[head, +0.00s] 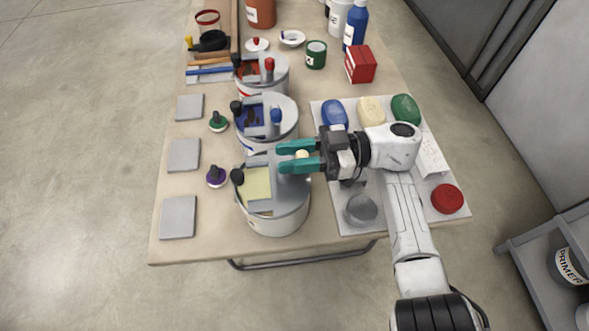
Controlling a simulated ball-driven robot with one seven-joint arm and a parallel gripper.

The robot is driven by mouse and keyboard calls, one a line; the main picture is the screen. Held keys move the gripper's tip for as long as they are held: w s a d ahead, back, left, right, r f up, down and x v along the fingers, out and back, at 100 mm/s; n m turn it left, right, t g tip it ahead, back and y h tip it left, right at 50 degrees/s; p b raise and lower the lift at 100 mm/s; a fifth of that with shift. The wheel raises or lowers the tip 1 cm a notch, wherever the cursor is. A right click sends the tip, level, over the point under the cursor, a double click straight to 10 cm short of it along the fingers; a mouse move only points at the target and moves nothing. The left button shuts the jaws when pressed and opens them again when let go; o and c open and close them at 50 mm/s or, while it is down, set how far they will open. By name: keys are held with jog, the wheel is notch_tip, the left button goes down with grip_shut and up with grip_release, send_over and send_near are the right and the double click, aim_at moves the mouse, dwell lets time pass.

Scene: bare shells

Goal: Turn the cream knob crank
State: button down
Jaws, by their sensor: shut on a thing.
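The cream knob (302,154) belongs to the crank on the nearest paint pot (278,222), which holds pale yellow paint (258,188). My gripper (283,157) has two teal fingers, reaching in from the right over this pot. The fingers lie on either side of the cream knob, shut on it. The crank's arm below the knob is mostly hidden by the fingers. A black ball (237,177) sits at the left of the pot's rim.
Behind stand a blue paint pot with a blue knob (276,116) and a pot with a red knob (269,64). Grey tiles (178,218) and small stamps (216,176) lie left.

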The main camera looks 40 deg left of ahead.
jog(key=shift+a+f+n+g+h+b, duration=0.2)
jog(key=shift+n+g+h+b, duration=0.7)
jog(key=shift+b, duration=1.15)
jog(key=shift+h+b, duration=0.3)
jog(key=shift+r+b, duration=0.25)
jog(key=shift+b, duration=0.15)
jog(key=c, duration=0.9)
grip_release()
